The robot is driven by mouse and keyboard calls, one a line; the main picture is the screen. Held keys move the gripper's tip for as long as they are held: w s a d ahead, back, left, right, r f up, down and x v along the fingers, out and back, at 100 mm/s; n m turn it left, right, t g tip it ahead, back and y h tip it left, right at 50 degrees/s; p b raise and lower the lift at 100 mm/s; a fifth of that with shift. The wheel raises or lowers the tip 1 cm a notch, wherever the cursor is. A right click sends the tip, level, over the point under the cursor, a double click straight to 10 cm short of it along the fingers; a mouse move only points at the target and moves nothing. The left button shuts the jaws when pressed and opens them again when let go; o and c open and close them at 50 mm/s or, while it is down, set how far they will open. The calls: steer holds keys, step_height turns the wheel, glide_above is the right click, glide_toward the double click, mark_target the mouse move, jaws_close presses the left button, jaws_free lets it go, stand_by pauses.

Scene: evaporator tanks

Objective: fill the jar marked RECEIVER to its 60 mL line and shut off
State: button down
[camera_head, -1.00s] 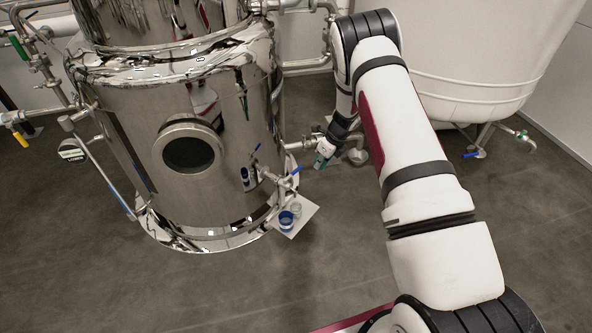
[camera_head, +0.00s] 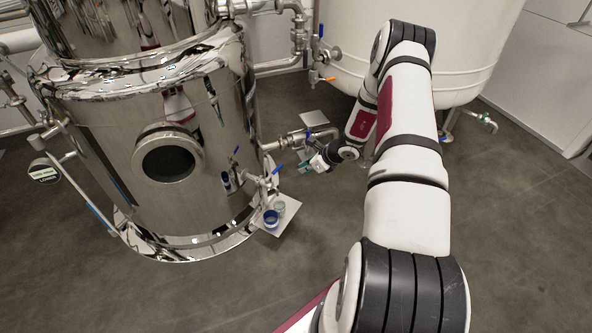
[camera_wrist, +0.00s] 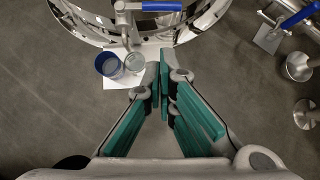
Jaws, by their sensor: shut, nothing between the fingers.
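A blue jar (camera_head: 271,218) and a clear glass jar (camera_head: 279,207) stand side by side on a white plate (camera_head: 288,224) at the tank's foot. Both also show in the wrist view, the blue jar (camera_wrist: 109,66) left of the clear jar (camera_wrist: 134,62). I cannot read RECEIVER or a 60 mL line on either. A small valve with a blue lever (camera_head: 276,169) sits on the tank above the jars; its lever (camera_wrist: 162,6) is at the top of the wrist view. My gripper (camera_head: 306,164) is shut and empty, right of that valve, apart from it.
The polished tank (camera_head: 160,205) fills the left. A pipe with another blue-handled valve (camera_head: 308,136) runs behind my gripper, with a small plate (camera_head: 315,118) nearby. An orange-handled valve (camera_head: 325,79) and a white vessel (camera_head: 460,50) stand behind. Floor in front is clear.

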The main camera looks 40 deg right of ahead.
mark_target(274, 172)
steer(key=w+r+b+x, duration=0.1)
steer(key=b+x, duration=0.3)
steer(key=x, duration=0.7)
steer(key=shift+w+a+r, duration=0.15)
steer(key=shift+w+a, duration=0.15)
steer(key=shift+w, duration=0.1)
steer(key=shift+w+a+b, duration=0.15)
steer(key=shift+w+b, duration=0.15)
steer(key=shift+w, duration=0.35)
